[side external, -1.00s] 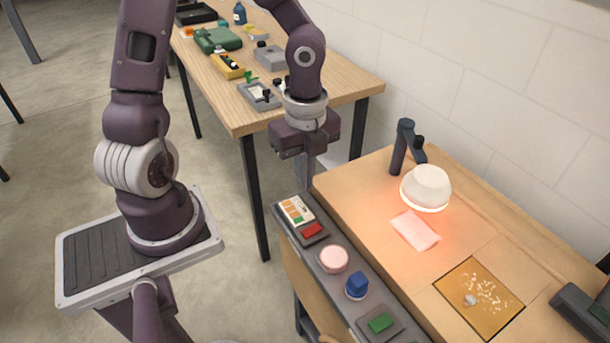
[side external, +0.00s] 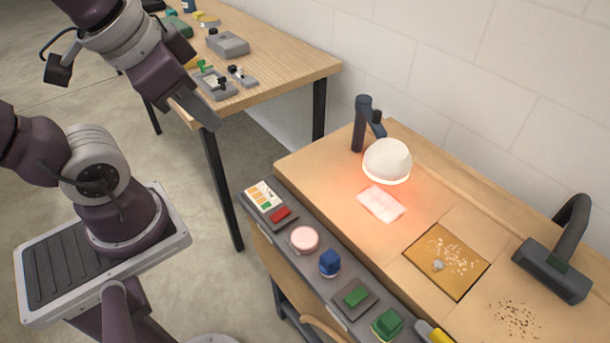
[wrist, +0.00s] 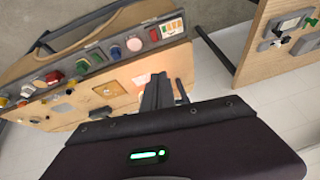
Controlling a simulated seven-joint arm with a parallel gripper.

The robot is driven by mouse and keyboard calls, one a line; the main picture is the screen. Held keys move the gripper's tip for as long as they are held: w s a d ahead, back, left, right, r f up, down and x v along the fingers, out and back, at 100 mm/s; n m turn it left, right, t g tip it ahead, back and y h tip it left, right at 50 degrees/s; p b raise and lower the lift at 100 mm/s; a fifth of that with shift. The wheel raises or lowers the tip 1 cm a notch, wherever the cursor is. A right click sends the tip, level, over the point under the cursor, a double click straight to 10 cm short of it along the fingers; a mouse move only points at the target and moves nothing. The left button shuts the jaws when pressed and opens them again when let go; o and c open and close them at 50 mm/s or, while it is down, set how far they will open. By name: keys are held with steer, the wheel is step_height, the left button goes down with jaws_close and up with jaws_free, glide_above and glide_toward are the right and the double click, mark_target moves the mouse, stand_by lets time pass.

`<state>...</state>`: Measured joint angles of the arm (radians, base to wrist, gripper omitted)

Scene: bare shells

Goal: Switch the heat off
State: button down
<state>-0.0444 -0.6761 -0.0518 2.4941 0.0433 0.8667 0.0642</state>
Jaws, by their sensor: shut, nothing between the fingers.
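A heat lamp with a white shade (side external: 387,160) hangs from a dark arm over the bench at the right. Its rim glows orange, and a pink pad (side external: 381,203) lies lit below it. A grey control strip runs along the bench's front edge. It carries a red switch (side external: 280,215), a round pink button (side external: 304,239), a blue knob (side external: 330,262) and a green switch (side external: 355,297). My gripper (side external: 205,117) is shut and empty, raised to the upper left of the strip and apart from it. Its closed fingers show in the wrist view (wrist: 157,92).
A card with coloured bars (side external: 264,197) sits beside the red switch. A second wooden table (side external: 290,65) with small devices stands behind my gripper. A dark hooded fixture (side external: 555,265) stands at the bench's right. Open floor lies between the tables.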

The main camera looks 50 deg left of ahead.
steer(key=w+a+f+m+g+y, duration=0.2)
steer(key=w+a+f+m, duration=0.1)
steer(key=w+f+m, duration=0.25)
steer(key=m+g+h, duration=0.2)
steer(key=m+h, duration=0.1)
steer(key=m, duration=0.9)
glide_toward(284, 211)
steer(key=shift+n, duration=0.25)
steer(key=f, duration=0.6)
steer(key=shift+w+d+f, duration=0.1)
steer(key=shift+w, duration=0.1)
steer(key=shift+w+f, duration=0.1)
steer(key=shift+f, duration=0.2)
